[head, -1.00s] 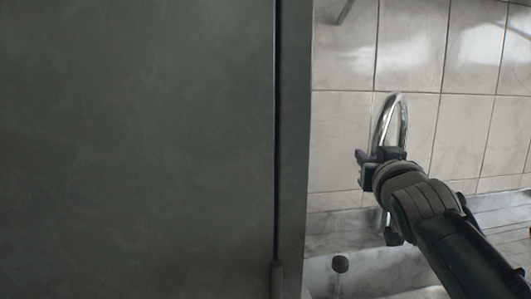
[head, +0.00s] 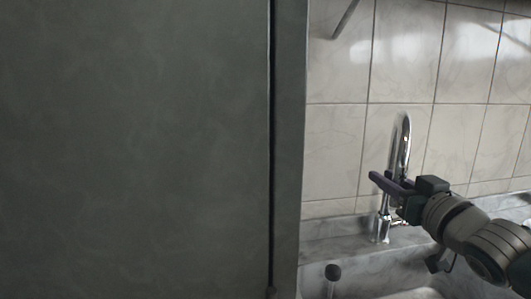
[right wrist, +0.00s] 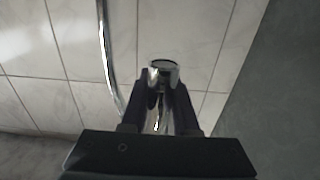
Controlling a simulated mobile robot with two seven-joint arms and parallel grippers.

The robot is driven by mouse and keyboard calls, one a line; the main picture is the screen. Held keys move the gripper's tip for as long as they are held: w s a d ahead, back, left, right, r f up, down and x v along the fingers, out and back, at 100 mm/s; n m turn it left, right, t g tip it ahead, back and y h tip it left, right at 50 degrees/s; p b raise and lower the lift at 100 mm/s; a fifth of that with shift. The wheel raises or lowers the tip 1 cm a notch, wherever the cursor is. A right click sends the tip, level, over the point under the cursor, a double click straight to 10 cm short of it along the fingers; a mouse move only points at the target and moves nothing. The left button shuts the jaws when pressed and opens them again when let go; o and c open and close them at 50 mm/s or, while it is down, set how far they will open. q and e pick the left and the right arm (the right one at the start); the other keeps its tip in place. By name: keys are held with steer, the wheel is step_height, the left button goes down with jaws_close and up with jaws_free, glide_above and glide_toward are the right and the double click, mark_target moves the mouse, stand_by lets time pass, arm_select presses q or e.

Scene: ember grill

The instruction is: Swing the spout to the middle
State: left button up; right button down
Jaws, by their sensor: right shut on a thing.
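The chrome spout (head: 405,125) is a tall arch on a tap that rises from the back of the sink (head: 335,252), in front of the tiled wall. In the head view the arch looks narrow. My right gripper (head: 390,182) reaches in from the right at the lower part of the arch and covers some of it. In the right wrist view, my right gripper (right wrist: 162,95) is shut on a chrome piece of the spout (right wrist: 163,72), with a dark finger on each side. A thin chrome curve of the arch runs to its left. My left gripper is not in view.
A large dark grey panel (head: 135,150) fills the left half of the head view, close to the sink. The pale tiled wall (head: 470,75) is behind.

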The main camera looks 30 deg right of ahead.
steer(key=s+d+n+y, duration=0.2)
steer(key=s+d+y, duration=0.2)
steer(key=s+d, duration=0.2)
steer(key=shift+d+n+t+b, duration=0.3)
steer(key=shift+d+t+b, duration=0.1)
steer(key=shift+d, duration=0.25)
steer(key=shift+r, duration=0.1)
steer(key=c, duration=0.7)
jaws_free()
steer(key=shift+s, duration=0.15)
steer(key=s, duration=0.6)
steer(key=s+p, duration=0.1)
steer(key=s, duration=0.3)
steer(key=shift+a, duration=0.4)
steer(key=shift+w, duration=0.1)
